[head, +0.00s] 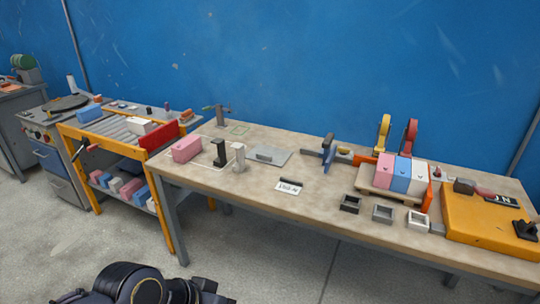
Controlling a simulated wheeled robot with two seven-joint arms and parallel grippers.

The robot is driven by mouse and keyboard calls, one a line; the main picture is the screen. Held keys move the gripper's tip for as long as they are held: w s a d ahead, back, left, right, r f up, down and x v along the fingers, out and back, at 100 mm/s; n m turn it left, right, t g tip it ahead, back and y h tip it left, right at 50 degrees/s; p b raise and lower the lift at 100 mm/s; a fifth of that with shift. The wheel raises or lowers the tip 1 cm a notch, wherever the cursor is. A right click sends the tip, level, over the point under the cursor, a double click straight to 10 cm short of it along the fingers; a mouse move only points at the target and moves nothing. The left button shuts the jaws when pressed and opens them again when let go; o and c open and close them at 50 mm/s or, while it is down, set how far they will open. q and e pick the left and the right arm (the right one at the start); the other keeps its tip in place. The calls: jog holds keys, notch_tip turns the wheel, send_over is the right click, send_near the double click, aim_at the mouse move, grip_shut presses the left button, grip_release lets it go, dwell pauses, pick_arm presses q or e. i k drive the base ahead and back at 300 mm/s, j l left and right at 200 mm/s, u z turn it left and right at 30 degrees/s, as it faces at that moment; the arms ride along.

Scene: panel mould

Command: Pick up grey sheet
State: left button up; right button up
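A thin grey sheet (282,158) lies flat on the long workbench, left of its middle. A small grey block (264,153) sits on it or against its left part; I cannot tell how it is attached. A light grey upright piece (239,157) stands just left of the sheet, and a black upright piece (220,152) stands further left. Black parts of my own body show at the bottom left edge, far from the sheet. I make out no gripper fingers in the head view.
A pink block (187,149) is at the bench's left end. A white label card (288,187) lies in front of the sheet. A blue clamp-like tool (328,153) stands to its right. Small open boxes (382,213) and a yellow case (485,222) are further right. Bare bench surrounds the card.

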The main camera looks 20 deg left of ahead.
aim_at(269, 152)
jog(key=i+j+u, duration=0.1)
jog(key=i+j, duration=0.15)
jog(key=j, duration=0.3)
jog(key=i+j, duration=0.25)
jog(key=j, duration=0.3)
jog(key=i+j+u, duration=0.15)
jog(key=i+j, duration=0.15)
jog(key=j, duration=0.25)
jog(key=i+j, duration=0.25)
jog(key=j, duration=0.3)
jog(key=i+j+u, duration=0.15)
jog(key=i+j, duration=0.15)
jog(key=j, duration=0.2)
jog(key=i+j, duration=0.35)
jog(key=j, duration=0.15)
jog(key=k+u, duration=0.05)
